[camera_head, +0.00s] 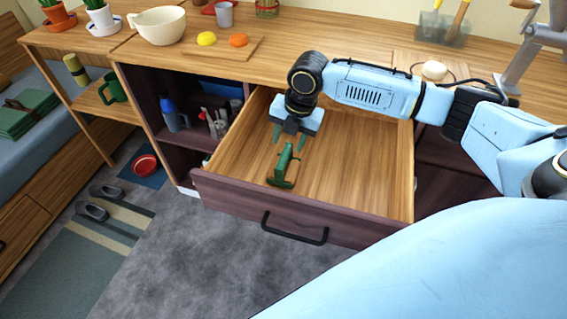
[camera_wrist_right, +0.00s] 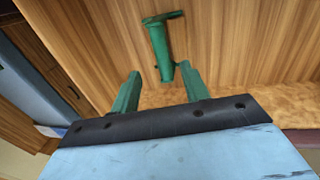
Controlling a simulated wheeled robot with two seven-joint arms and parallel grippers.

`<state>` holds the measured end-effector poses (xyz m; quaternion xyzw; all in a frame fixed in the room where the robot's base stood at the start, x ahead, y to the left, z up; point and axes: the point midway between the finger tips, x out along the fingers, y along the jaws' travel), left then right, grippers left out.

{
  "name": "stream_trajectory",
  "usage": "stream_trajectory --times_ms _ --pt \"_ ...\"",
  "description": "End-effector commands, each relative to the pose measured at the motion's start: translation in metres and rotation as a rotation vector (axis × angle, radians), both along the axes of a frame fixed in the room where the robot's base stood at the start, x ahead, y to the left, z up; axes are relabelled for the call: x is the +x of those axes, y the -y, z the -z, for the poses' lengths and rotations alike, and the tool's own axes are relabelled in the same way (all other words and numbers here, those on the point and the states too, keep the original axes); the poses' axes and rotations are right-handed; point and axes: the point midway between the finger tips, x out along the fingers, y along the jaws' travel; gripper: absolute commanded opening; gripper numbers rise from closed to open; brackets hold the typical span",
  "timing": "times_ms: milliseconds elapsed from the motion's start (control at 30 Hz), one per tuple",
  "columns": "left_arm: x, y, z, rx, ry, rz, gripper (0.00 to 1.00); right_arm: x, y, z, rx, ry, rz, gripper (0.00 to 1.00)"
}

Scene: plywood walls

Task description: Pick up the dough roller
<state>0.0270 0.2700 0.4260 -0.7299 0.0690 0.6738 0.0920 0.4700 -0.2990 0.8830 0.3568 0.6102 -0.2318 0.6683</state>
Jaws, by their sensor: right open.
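The dough roller (camera_head: 283,168) is a dark green tool with a handle and a wider end. It lies on the wooden floor of the open drawer (camera_head: 350,177), near the drawer's front left. It also shows in the right wrist view (camera_wrist_right: 159,47), just beyond the fingertips. My right gripper (camera_head: 289,137) points down into the drawer, with its green fingers just behind the roller's handle end. In the right wrist view the two fingers (camera_wrist_right: 160,82) are apart, with the roller's near end between or just beyond their tips. Contact cannot be told. My left gripper is not in view.
The drawer's front panel (camera_head: 300,213) with a black handle stands in front of the roller, and its left wall is close by. The counter (camera_head: 330,45) above holds a cream bowl (camera_head: 160,25), a cutting board and other items. The drawer's right half is clear.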

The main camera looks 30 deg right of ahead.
Motion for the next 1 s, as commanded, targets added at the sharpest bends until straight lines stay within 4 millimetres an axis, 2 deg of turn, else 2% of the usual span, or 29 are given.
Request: stream_trajectory --times_ms 33,100,367,667,900,933,1000 --pt "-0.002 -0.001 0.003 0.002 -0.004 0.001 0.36 0.001 -0.002 0.011 0.002 -0.002 0.0 0.46" --pt "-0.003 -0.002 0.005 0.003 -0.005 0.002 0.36 0.002 -0.003 0.019 0.002 -0.003 0.0 0.46" --pt "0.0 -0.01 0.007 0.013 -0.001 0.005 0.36 0.003 -0.005 0.034 0.001 -0.001 0.001 0.46" --pt "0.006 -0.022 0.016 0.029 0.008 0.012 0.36 0.004 -0.011 0.076 0.001 -0.001 0.001 0.46" --pt "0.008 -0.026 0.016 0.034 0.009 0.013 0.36 0.005 -0.011 0.078 0.001 0.001 0.0 0.46" --pt "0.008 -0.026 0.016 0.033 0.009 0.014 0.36 0.005 -0.011 0.078 0.001 0.001 0.0 0.44" --pt "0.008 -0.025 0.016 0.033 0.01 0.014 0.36 0.005 -0.011 0.078 0.001 0.001 0.0 0.35"
